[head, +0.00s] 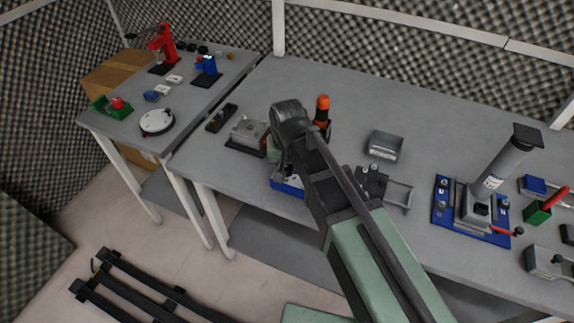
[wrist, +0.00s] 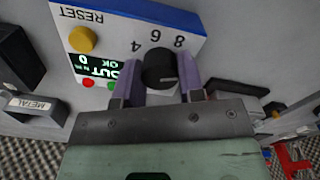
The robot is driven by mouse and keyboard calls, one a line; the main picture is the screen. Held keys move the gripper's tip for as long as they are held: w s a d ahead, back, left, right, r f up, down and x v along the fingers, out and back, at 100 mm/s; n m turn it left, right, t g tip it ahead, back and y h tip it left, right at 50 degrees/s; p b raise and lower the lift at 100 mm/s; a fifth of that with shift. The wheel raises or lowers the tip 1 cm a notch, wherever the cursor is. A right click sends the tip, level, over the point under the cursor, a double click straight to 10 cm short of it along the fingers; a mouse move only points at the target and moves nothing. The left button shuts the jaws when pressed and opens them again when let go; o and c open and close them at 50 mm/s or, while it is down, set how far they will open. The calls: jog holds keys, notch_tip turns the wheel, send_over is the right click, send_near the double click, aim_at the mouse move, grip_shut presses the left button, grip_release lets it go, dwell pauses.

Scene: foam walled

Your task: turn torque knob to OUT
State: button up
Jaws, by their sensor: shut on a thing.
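The torque knob (wrist: 160,66) is a black cylinder on a panel (wrist: 120,22) with a white face and blue edge. My gripper (wrist: 160,84) has its two purple fingers on either side of the knob, shut on it. Figures 4, 6 and 8 are printed around the knob, upside down in the wrist view. A lit green display (wrist: 97,68) beside it shows text that seems to read OUT, 0 and OK. In the head view, my arm hides the knob and most of the panel; part of its blue base (head: 287,188) shows.
A yellow button (wrist: 82,39) marked RESET is on the same panel. A blue-based press (head: 470,215) stands further right.

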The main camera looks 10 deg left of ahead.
aim_at(287, 167)
jog(key=o, duration=0.9)
notch_tip(287, 167, up, 11)
jog(key=p, duration=1)
jog(key=shift+f+p, duration=0.1)
jog(key=shift+p, duration=0.3)
jog(key=s+d+m, duration=0.1)
jog(key=d, duration=0.9)
jog(key=s+d+m, duration=0.1)
jog(key=d, duration=0.9)
jog(key=s+d+m, duration=0.1)
jog(key=d, duration=0.9)
jog(key=shift+s, duration=0.3)
